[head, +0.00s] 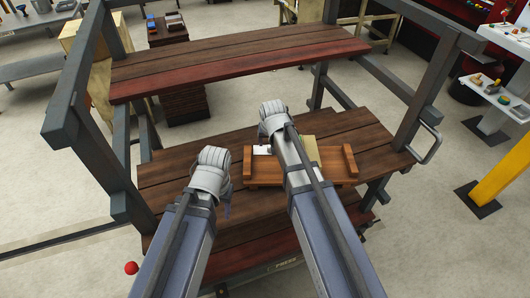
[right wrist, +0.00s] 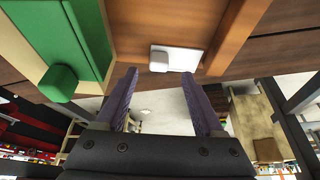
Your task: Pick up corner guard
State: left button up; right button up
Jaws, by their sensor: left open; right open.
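A small white piece with a raised block at one end, possibly the corner guard, lies on an orange-brown wooden tray (head: 264,180). It shows beside my right arm in the head view (head: 262,150) and beyond the fingers in the right wrist view (right wrist: 178,58). My right gripper (right wrist: 159,97) is open and empty, its purple fingers apart and pointing toward the white piece without touching it. In the head view its fingers are hidden behind the arm. My left gripper (head: 226,198) is open left of the tray; its fingers are mostly hidden by the wrist.
The tray rests on a dark plank bench (head: 165,178) with a raised shelf (head: 235,62) behind and grey posts (head: 425,80) at both sides. Left of the tray the planks are mostly bare.

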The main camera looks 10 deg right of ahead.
aim_at(264, 151)
pick_arm(q)
notch_tip(264, 151, down, 4)
jog(key=b, duration=0.3)
pick_arm(e)
jog(key=x, duration=0.4)
jog(key=shift+d+f, duration=0.1)
jog(key=shift+f, duration=0.05)
pick_arm(q)
jog(key=shift+r, duration=0.1)
pick_arm(e)
jog(key=shift+s, duration=0.1)
grip_shut()
